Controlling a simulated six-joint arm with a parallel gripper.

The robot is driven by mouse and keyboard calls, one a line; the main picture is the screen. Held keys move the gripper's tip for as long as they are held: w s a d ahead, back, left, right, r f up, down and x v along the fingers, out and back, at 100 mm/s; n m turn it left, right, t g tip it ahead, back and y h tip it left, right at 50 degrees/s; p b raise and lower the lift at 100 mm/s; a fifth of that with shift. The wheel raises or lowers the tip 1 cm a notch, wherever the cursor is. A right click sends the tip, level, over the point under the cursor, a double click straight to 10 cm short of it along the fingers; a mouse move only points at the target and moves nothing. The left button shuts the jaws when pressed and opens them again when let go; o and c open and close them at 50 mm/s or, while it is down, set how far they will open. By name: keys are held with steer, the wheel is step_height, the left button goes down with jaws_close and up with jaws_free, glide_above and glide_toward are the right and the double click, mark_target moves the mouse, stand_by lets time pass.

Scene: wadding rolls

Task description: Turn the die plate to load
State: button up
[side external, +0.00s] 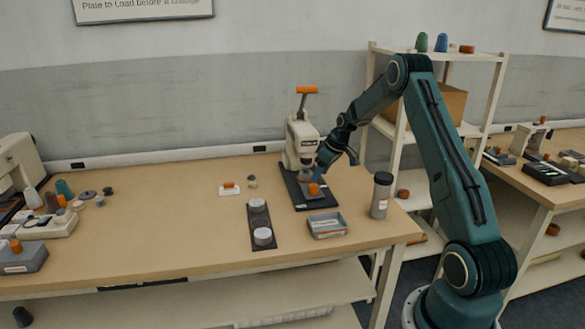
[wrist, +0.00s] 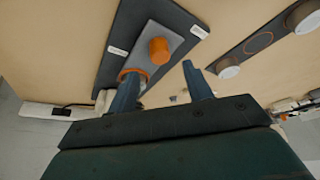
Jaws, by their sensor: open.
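The die plate (wrist: 172,40) is a grey strip on the press's dark base (wrist: 150,14). It carries an upright orange knob (wrist: 158,50), and an orange ring (wrist: 132,75) shows at its near end in the wrist view. White labels sit on the base on both sides; their text is too small to read. In the side view the orange knob (side external: 314,189) is in front of the white press (side external: 301,140) with its orange handle (side external: 306,90). My gripper (wrist: 160,72) is open and empty. It hovers beside the press, its left finger overlapping the ring in view; contact cannot be told.
A dark strip (side external: 254,222) with two pale rolls lies left of the base. A grey tray (side external: 328,225) stands in front, and a grey cylinder (side external: 381,194) stands to the right. A small white card with an orange piece (side external: 229,187) lies left.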

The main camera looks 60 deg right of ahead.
mark_target(314, 185)
steer(key=shift+x, duration=2.8)
jaws_close()
